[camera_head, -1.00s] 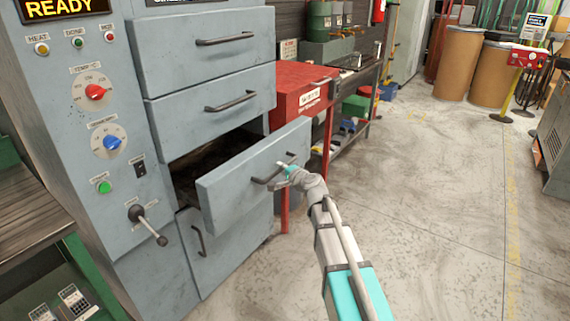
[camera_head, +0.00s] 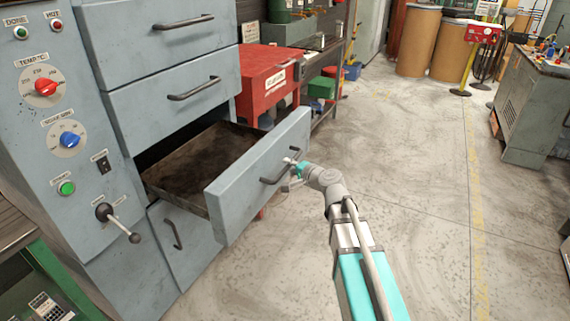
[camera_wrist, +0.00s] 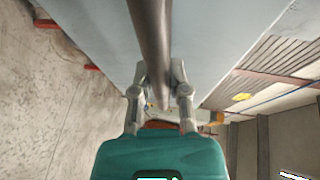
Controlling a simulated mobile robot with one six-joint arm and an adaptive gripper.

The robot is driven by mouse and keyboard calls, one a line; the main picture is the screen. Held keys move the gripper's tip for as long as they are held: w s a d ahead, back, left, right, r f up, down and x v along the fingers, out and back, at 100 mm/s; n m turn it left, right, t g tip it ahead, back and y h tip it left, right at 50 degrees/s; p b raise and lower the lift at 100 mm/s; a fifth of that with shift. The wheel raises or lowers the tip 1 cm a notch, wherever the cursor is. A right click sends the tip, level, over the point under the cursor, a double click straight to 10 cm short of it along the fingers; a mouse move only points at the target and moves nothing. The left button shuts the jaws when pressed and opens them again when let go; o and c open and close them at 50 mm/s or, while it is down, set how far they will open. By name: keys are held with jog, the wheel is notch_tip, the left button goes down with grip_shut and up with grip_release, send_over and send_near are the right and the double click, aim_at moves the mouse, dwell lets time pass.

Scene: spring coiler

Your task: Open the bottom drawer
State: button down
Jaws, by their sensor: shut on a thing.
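The bottom drawer (camera_head: 262,180) of the grey-blue cabinet is pulled well out, and its dark, stained tray inside (camera_head: 205,165) shows. Its dark bar handle (camera_head: 275,178) runs across the front face. My gripper (camera_head: 294,170) is shut on this handle near its right end. In the wrist view the handle (camera_wrist: 151,40) runs lengthwise between the two fingers of my gripper (camera_wrist: 160,85), with the drawer front (camera_wrist: 100,25) behind it. The exact finger contact is small in the head view.
Two shut drawers (camera_head: 165,95) sit above, and a cabinet door with a handle (camera_head: 175,235) sits below. A control panel with a lever (camera_head: 120,222) is at left. A red box (camera_head: 270,80) stands behind the drawer. The floor (camera_head: 400,170) at right is clear.

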jog(key=shift+w+d, duration=0.1)
jog(key=shift+d, duration=0.1)
jog(key=c, duration=0.7)
grip_release()
jog(key=shift+o, duration=0.5)
jog(key=shift+a, duration=0.1)
jog(key=shift+s, duration=0.2)
